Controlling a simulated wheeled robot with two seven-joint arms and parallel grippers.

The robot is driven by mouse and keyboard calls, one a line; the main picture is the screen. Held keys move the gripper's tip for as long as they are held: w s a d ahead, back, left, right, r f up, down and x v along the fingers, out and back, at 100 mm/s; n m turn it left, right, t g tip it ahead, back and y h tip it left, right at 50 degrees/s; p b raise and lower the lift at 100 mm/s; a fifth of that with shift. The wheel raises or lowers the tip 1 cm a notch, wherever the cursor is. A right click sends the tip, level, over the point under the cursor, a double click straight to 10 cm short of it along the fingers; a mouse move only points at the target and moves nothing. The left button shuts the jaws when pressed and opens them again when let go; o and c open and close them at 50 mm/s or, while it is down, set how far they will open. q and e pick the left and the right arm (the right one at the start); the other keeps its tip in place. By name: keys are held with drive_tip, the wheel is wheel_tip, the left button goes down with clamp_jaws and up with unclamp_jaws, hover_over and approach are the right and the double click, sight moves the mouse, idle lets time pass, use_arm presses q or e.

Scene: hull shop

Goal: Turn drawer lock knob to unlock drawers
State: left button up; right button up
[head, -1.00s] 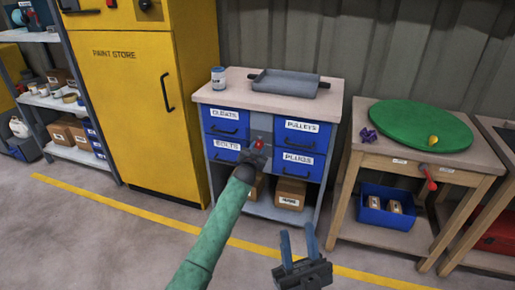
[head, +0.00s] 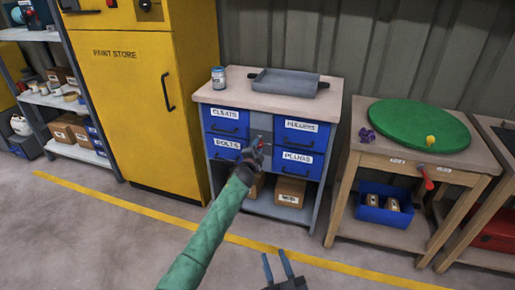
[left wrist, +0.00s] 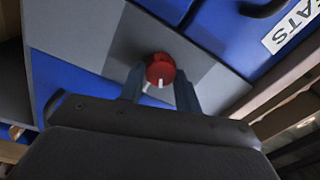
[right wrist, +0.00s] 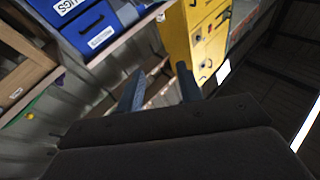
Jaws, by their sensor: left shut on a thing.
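The lock knob is red with white marks and sits on the grey centre plate of the blue drawer cabinet; it shows in the left wrist view (left wrist: 160,70). My left gripper (head: 259,146) is at the knob, its fingers (left wrist: 160,88) on either side of it and shut on it. The gripper hides most of the knob in the head view. The drawers are labelled CLEATS (head: 226,122), BOLTS (head: 227,151), PULLEYS (head: 301,133) and PLUGS (head: 299,161), and all look closed. My right gripper (head: 278,266) is low in front, open and empty; its fingers also show in the right wrist view (right wrist: 160,88).
A jar (head: 219,79) and a grey tray (head: 283,83) stand on the cabinet top. A yellow paint store (head: 130,100) is at the left. A wooden table (head: 462,172) with a green disc (head: 418,124) is at the right. The floor in front is clear.

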use_arm(q)
drive_tip(key=m, duration=0.3)
drive_tip(key=shift+m, duration=0.3)
drive_tip(key=shift+f+m, duration=0.15)
drive_tip(key=shift+m, duration=1.05)
use_arm(e)
drive_tip(key=shift+a+f+g, duration=0.1)
drive_tip(key=shift+f+g, duration=0.3)
drive_tip(key=shift+f, duration=1)
use_arm(q)
drive_tip(key=o, duration=1)
drive_tip(key=shift+s, duration=0.15)
